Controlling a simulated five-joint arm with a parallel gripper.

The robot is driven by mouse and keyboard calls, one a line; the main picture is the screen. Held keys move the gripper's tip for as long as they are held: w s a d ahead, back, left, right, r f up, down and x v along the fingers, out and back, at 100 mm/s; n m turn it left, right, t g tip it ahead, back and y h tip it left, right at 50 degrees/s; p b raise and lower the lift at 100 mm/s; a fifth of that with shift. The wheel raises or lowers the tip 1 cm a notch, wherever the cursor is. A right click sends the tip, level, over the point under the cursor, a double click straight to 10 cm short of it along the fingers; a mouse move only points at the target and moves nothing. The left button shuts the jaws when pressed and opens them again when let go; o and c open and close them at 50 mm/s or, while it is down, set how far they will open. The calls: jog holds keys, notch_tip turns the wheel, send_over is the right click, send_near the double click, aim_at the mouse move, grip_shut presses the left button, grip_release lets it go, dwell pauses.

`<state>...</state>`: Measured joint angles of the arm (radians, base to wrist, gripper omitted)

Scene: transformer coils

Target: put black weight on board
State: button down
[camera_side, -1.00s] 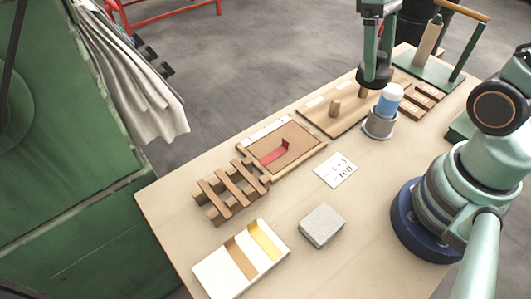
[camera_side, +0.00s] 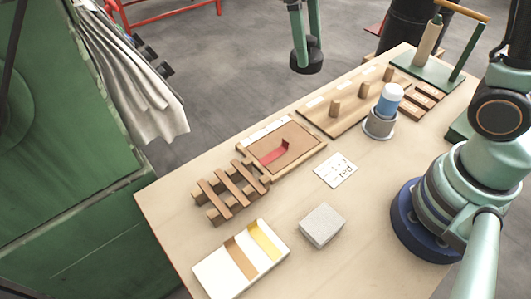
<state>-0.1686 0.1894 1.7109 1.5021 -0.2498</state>
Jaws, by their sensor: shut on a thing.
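The black weight (camera_side: 308,64) is a dark round piece held between the green fingers of my gripper (camera_side: 306,48). My gripper is shut on it, up in the air beyond the far edge of the table, with grey floor behind. A long wooden board (camera_side: 318,118) with several upright wooden pegs lies along the far side of the table. The weight appears above and left of this board in the picture, apart from it. Left of the board is a framed brown tray (camera_side: 262,154) with a red piece (camera_side: 276,154) in it.
A blue-and-white cylinder (camera_side: 390,98) stands in a grey cup (camera_side: 379,125) by the board. A printed card (camera_side: 336,171), grey block (camera_side: 322,226), wooden lattice (camera_side: 232,190) and white tray (camera_side: 215,274) lie nearer. A green stand (camera_side: 425,70) is far right.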

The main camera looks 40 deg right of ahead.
jog(key=shift+a+f, duration=0.2)
jog(key=shift+f, duration=0.05)
notch_tip(320, 180, down, 19)
jog(key=shift+r, duration=0.1)
dwell(0.3)
grip_release()
jog(key=shift+f, duration=0.2)
jog(key=shift+r, duration=0.1)
